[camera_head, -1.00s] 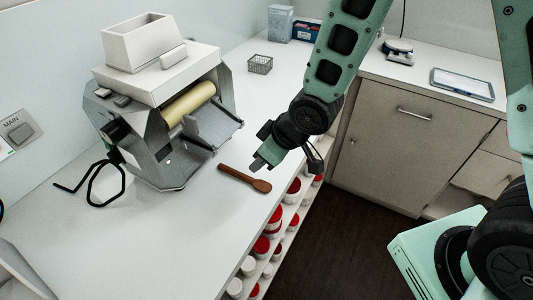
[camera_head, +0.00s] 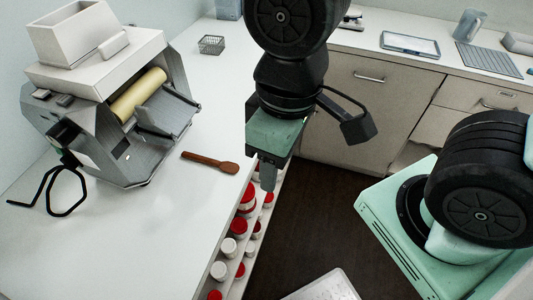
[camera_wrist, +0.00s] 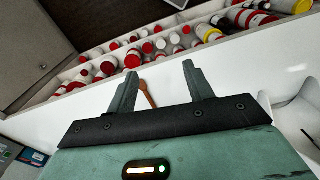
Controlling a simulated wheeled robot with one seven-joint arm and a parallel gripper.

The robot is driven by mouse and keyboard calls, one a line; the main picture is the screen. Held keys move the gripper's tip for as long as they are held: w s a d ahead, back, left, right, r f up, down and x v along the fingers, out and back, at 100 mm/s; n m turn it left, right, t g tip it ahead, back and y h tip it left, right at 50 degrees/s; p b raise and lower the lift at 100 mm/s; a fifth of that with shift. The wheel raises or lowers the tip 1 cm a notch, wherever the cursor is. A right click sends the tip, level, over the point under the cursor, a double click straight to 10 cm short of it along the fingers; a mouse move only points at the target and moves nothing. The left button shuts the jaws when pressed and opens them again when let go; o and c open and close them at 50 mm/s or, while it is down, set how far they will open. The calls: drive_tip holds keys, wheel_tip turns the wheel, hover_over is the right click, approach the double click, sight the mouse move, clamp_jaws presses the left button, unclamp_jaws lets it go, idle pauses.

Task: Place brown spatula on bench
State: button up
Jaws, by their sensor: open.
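The brown spatula (camera_head: 210,162) lies flat on the white bench (camera_head: 150,215), near its right edge and in front of the grey mill (camera_head: 110,105). My gripper (camera_head: 268,185) is open and empty, pointing down just right of the bench edge in the head view, apart from the spatula. In the wrist view my gripper (camera_wrist: 158,75) shows two parted fingers. The spatula (camera_wrist: 148,95) shows there between the fingers, nearer the left one, beyond them on the bench; its lower part is hidden by the gripper body.
Shelves under the bench edge hold several red-and-white jars (camera_head: 238,227). A black bent handle (camera_head: 50,190) stands left of the mill. A wire basket (camera_head: 211,45) sits at the back. The bench front is clear.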

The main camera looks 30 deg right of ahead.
drive_tip(key=w+d+f+n+t+p, duration=0.15)
drive_tip(key=w+t, duration=0.25)
drive_tip(key=w, duration=1.1)
drive_tip(key=n+g+y, duration=0.2)
drive_tip(key=n+y, duration=0.2)
drive_tip(key=y, duration=0.1)
hover_over(210, 160)
drive_tip(key=d, duration=0.3)
drive_tip(key=f, duration=1)
drive_tip(key=s+f, duration=0.1)
drive_tip(key=f, duration=0.4)
drive_tip(key=shift+d+f+p, duration=0.15)
drive_tip(key=shift+f+p, duration=0.15)
drive_tip(key=shift+p+x, duration=0.6)
drive_tip(key=shift+x, duration=2.1)
drive_tip(key=shift+s+d, duration=0.1)
clamp_jaws()
